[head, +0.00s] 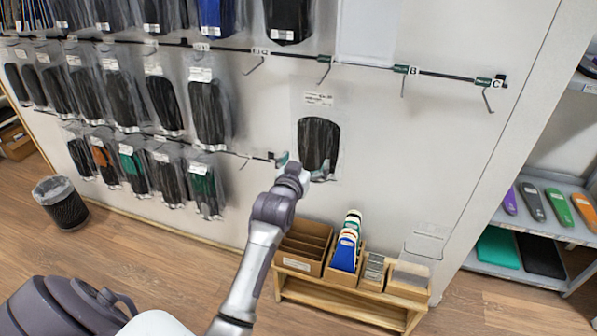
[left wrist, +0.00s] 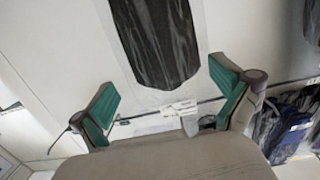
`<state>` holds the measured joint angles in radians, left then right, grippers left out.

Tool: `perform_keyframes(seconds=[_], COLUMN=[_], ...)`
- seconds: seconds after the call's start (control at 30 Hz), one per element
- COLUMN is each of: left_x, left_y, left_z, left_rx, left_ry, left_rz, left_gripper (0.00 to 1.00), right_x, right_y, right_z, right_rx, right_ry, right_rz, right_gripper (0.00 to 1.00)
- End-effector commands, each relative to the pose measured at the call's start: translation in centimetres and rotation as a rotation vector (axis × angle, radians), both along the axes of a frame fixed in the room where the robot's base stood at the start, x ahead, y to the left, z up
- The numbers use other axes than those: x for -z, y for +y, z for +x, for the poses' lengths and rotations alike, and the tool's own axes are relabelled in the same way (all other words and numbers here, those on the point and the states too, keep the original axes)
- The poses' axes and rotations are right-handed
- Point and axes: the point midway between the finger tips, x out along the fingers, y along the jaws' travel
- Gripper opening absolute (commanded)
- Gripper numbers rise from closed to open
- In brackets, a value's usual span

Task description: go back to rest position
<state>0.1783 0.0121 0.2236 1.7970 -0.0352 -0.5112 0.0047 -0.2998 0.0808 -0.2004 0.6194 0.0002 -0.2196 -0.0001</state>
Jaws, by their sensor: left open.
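My left gripper (head: 303,166) is raised in front of the wall in the head view, and its fingers are spread. A clear bag with a black insole (head: 318,140) is against the wall just behind and above the fingers. In the left wrist view the open green-padded fingers (left wrist: 166,100) have nothing between them. The black insole (left wrist: 158,40) shows beyond them, with its white label (left wrist: 178,108) near a rail. I cannot tell whether the bag hangs on a hook. My right gripper is in neither view.
Several bagged insoles (head: 207,113) hang on rails at the left. Empty hooks (head: 403,85) line the upper rail at the right. A low wooden bench (head: 345,305) with boxes stands below my arm. A bin (head: 62,205) is at the left; a shelf (head: 530,275) at the right.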

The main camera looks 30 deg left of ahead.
Motion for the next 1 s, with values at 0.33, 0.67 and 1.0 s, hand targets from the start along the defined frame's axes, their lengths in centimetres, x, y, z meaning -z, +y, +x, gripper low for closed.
perform_keyframes(seconds=[0.33, 0.67, 1.0], left_x=[-0.7, -0.7, 16.0], left_y=[-1.5, -1.8, -5.7], left_z=[-6.3, -7.3, -7.5], left_rx=[0.0, 0.001, 0.098], left_ry=[0.0, 0.002, 0.292], left_rz=[0.0, 0.0, -0.027], left_gripper=[1.0, 1.0, 1.0], right_x=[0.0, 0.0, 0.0], right_y=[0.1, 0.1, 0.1], right_z=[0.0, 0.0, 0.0], right_rx=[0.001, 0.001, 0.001], right_ry=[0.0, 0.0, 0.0], right_rz=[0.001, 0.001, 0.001], right_gripper=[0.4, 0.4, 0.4])
